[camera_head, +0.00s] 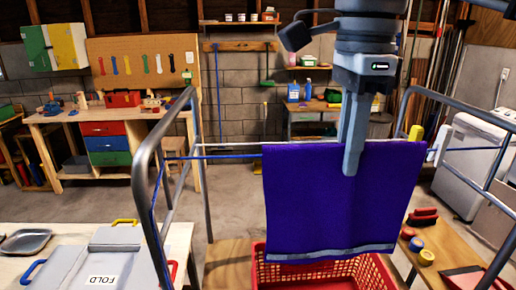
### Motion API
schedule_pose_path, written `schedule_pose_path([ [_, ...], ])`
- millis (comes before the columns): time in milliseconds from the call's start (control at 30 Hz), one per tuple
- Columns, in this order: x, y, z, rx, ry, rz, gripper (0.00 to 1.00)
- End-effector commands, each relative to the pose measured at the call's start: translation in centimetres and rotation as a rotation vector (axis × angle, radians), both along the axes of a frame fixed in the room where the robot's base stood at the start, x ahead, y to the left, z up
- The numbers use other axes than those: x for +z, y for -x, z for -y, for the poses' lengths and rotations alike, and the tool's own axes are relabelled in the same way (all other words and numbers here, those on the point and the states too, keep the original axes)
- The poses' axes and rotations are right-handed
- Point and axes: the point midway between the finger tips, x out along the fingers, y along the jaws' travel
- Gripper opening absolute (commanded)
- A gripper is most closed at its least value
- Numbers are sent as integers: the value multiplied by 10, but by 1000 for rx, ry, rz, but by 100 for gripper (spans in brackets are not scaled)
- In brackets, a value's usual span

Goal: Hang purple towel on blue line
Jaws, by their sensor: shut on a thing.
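The purple towel (310,205) hangs spread out, with a pale band near its lower hem. My gripper (352,165) comes down from above and is shut on the towel near the middle of its upper edge. The blue line (225,156) runs across between metal rack frames. It disappears behind the towel at left and blue line shows again at right (475,149). The towel's upper edge is slightly above the blue line in the picture. I cannot tell whether the towel touches or lies over the line.
A white line (228,144) runs close to the blue one. Metal rack frames (142,185) stand on both sides. A red basket (320,275) is below the towel. A folding board (105,262) lies on the left table. A yellow object (416,133) is right of the towel's top.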

Motion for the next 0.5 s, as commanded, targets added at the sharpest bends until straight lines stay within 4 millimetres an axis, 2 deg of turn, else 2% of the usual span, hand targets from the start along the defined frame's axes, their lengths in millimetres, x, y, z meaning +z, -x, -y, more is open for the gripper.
schedule_pose_path([
  [333, 1, 0, 1, -1, 2, 0, 0],
  [500, 1, -11, 0, 1, 2, -3, 0],
])
